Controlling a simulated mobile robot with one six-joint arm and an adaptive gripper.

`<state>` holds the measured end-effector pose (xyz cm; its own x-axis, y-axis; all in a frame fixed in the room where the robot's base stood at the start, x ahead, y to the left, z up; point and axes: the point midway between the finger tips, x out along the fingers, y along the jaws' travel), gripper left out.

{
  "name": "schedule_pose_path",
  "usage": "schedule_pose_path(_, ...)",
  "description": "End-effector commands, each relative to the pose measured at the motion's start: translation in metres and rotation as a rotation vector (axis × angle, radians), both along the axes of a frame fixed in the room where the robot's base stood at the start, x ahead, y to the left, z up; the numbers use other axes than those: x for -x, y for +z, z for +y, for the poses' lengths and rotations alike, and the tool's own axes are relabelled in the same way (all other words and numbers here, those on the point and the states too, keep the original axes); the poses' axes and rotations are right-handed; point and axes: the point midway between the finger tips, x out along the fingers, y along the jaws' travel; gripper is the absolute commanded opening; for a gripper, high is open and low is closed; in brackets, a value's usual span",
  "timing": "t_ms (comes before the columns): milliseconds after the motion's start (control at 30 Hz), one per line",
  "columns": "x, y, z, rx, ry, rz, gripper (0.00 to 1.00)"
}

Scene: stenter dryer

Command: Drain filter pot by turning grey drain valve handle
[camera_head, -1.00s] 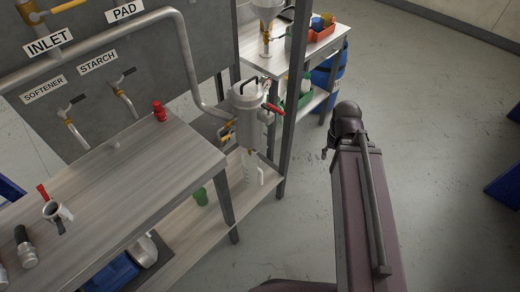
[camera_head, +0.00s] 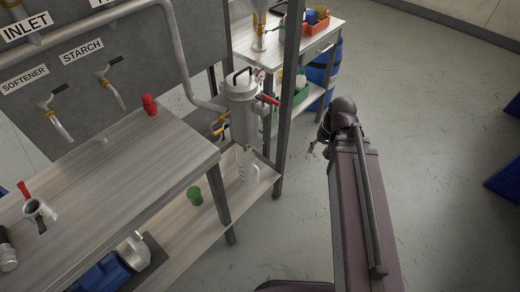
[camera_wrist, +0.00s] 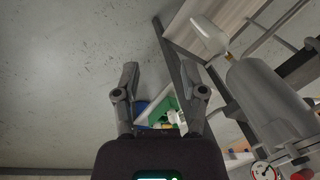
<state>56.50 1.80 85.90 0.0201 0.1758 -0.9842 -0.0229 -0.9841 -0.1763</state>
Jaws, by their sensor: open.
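The metal filter pot (camera_head: 243,118), with a black top handle and a red side handle (camera_head: 269,100), stands beside the rack post. A brass fitting (camera_head: 247,148) shows at its bottom, above a pale container (camera_head: 246,168) on the lower shelf. I cannot make out the grey drain handle clearly. My gripper (camera_head: 318,146) is to the right of the pot, apart from it, past the post. In the wrist view my gripper (camera_wrist: 162,75) is open and empty. There the pot (camera_wrist: 268,98) appears inverted at right, with its brass outlet (camera_wrist: 228,57) near the pale container (camera_wrist: 208,36).
A dark upright post (camera_head: 287,105) stands between the pot and my gripper. A second table (camera_head: 270,55) stands behind.

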Motion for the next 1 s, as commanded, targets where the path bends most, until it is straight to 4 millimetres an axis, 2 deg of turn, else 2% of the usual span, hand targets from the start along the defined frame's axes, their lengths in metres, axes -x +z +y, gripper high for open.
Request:
schedule_pose_path(33,-0.007,-0.021,0.004,-0.029,-0.006,-0.003,0.54)
schedule_pose_path(200,-0.024,-0.049,0.017,-0.133,-0.026,-0.013,0.54)
schedule_pose_path(600,-0.063,-0.108,0.045,-0.376,-0.074,-0.036,0.54)
schedule_pose_path(1000,-0.104,-0.158,0.064,-0.619,-0.125,-0.059,0.54)
